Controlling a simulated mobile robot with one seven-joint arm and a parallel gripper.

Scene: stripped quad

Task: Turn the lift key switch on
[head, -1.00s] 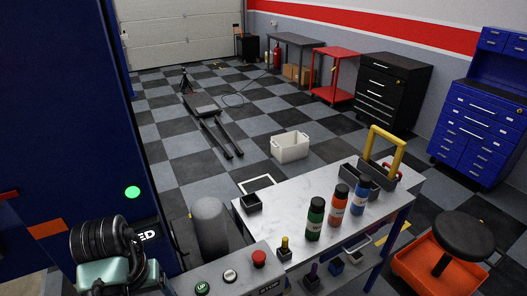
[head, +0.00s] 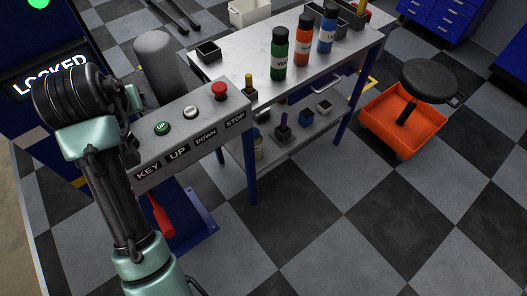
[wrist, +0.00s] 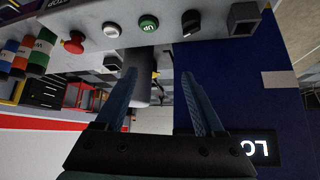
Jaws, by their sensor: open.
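The grey control box (head: 185,135) carries the labels KEY, UP, DOWN and STOP. In the head view my arm covers the spot where the key switch sits. In the wrist view, which is upside down, the key switch (wrist: 190,22) shows as a small dark knob beside the green UP button (wrist: 148,23). My gripper (wrist: 158,73) is open and empty. Its two blue fingers point toward the box, with a visible gap between the fingertips and the key switch. The gripper fingers are hidden in the head view.
A white button (head: 190,112) and red stop button (head: 219,91) sit along the box. A blue post with a LOCKED display (head: 50,75) stands at the left. A workbench (head: 235,60) with several bottles adjoins the box.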

